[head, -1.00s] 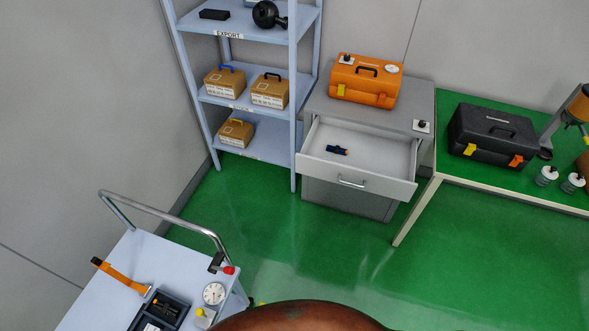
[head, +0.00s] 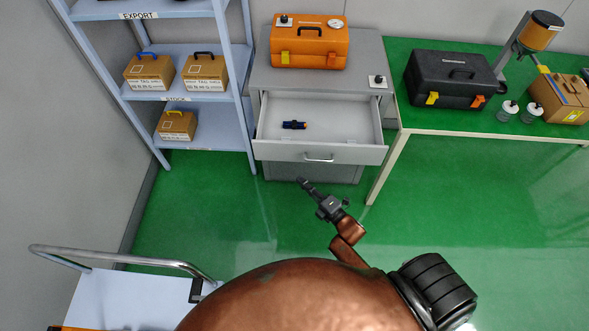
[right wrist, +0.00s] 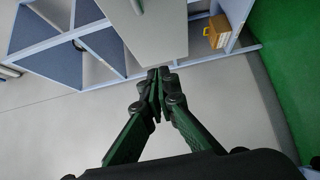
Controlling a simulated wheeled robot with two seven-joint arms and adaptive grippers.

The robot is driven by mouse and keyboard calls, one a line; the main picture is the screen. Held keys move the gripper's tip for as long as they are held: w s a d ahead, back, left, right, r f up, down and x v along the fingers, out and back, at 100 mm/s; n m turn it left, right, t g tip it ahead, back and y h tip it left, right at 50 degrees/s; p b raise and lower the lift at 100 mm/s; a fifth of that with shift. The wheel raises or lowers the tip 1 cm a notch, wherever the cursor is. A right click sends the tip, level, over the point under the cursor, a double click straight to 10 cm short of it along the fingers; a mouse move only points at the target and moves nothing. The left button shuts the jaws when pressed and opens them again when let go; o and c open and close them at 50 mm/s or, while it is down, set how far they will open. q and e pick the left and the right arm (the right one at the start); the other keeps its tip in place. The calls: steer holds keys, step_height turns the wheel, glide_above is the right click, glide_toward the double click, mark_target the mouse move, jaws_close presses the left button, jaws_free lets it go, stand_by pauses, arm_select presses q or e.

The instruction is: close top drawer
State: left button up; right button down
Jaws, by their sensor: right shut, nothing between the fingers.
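The top drawer (head: 345,152) of the grey cabinet (head: 368,52) is pulled open. My right gripper (head: 302,182) is shut and empty, just below and in front of the drawer front in the head view. In the right wrist view its fingertips (right wrist: 158,72) meet near the lower edge of a grey panel (right wrist: 155,30). I cannot tell whether they touch it. My left gripper is not in view.
An orange toolbox (head: 310,47) stands on the cabinet. A shelf rack (head: 150,98) with tagged boxes is to the left. A green-topped table (head: 415,118) with a black case (head: 450,78) is to the right. A trolley (head: 130,300) stands at front left. Green floor lies between.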

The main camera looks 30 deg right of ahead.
glide_toward(280, 153)
steer(key=w+a, duration=0.2)
steer(key=a, duration=0.1)
steer(key=w, duration=0.1)
steer(key=w+d+b, duration=0.1)
steer(key=w, duration=0.1)
steer(key=shift+w+d, duration=0.35)
steer(key=shift+w, duration=0.05)
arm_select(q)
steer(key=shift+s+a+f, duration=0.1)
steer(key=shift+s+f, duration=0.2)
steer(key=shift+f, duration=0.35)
